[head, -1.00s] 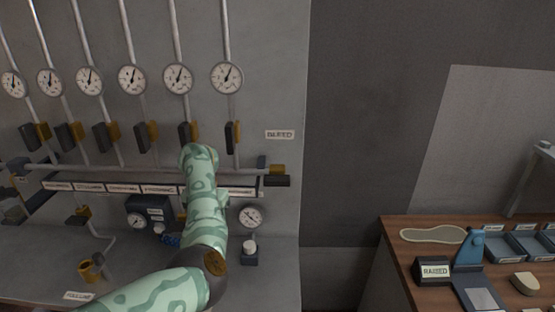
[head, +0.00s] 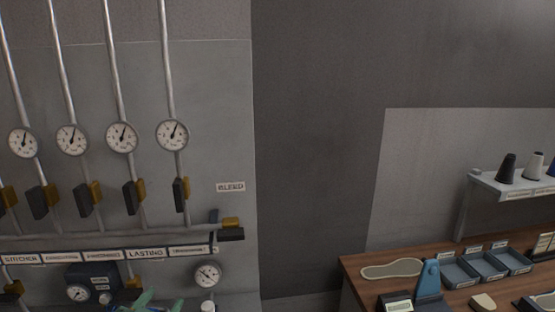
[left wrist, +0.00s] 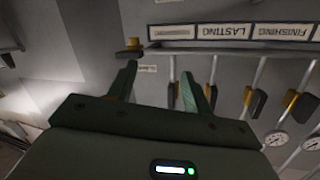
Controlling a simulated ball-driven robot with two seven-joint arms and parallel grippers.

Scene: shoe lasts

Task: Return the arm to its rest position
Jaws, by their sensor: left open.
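My left gripper (left wrist: 158,84) shows in the left wrist view with its two fingers apart and nothing between them. In the head view only a small green part of my left arm or gripper (head: 150,303) shows at the bottom edge, in front of the pipe panel. The rest of that arm is below the picture. My right gripper is in neither view.
A grey panel carries pipes, round gauges (head: 172,135), valves with dark handles (head: 181,194) and a label strip (head: 145,253). A wooden bench (head: 355,278) at the right holds blue trays (head: 488,262) and a flat sole (head: 392,269). Bare wall lies between.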

